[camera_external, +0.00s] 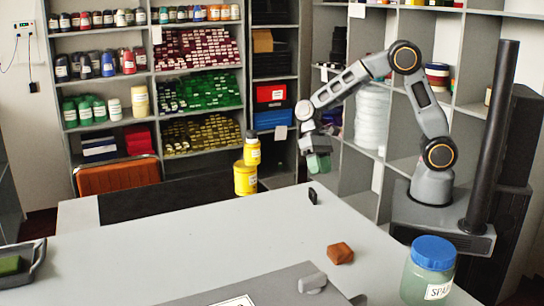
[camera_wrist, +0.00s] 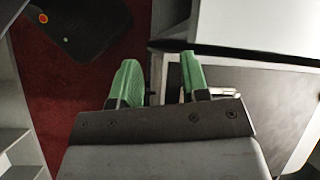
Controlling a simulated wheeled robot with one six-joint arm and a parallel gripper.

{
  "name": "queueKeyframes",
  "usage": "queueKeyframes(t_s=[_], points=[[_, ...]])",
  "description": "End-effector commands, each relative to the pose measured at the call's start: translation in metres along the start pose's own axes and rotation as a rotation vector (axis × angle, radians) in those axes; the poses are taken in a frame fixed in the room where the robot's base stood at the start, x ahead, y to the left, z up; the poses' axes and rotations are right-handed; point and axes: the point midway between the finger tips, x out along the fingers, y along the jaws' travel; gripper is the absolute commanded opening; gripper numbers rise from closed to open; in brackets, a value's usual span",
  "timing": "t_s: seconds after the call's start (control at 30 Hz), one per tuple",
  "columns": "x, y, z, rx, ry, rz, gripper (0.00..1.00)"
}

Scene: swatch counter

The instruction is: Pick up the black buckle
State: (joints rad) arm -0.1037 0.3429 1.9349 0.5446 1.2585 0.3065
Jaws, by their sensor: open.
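A small black piece, which looks like the black buckle (camera_external: 313,196), stands on the grey counter (camera_external: 190,244) near its far edge. My gripper (camera_external: 319,163) hangs above and behind it, near the far edge, apart from it. In the wrist view my gripper (camera_wrist: 157,75) shows two green fingers spread apart with nothing clearly held between them. I cannot make out the buckle for certain in the wrist view.
A brown block (camera_external: 340,253), a grey piece (camera_external: 312,283) and a blue-lidded jar (camera_external: 430,268) stand on the counter's right part. A tray (camera_external: 38,268) sits at left. Yellow containers (camera_external: 246,180) stand beyond the far edge. The counter's middle is clear.

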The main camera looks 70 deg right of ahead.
Motion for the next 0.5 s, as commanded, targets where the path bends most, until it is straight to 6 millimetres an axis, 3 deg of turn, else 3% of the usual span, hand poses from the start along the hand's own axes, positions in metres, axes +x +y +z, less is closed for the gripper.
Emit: queueKeyframes(t_s=[0.17, 0.3, 0.4, 0.5], points=[[0.01, -0.055, -0.012, 0.245, -0.272, -0.123, 0.41], [-0.019, -0.093, 0.0, 0.372, -0.444, -0.205, 0.41], [-0.029, -0.1, 0.011, 0.433, -0.522, -0.209, 0.41], [-0.025, -0.101, 0.018, 0.472, -0.548, -0.187, 0.41]])
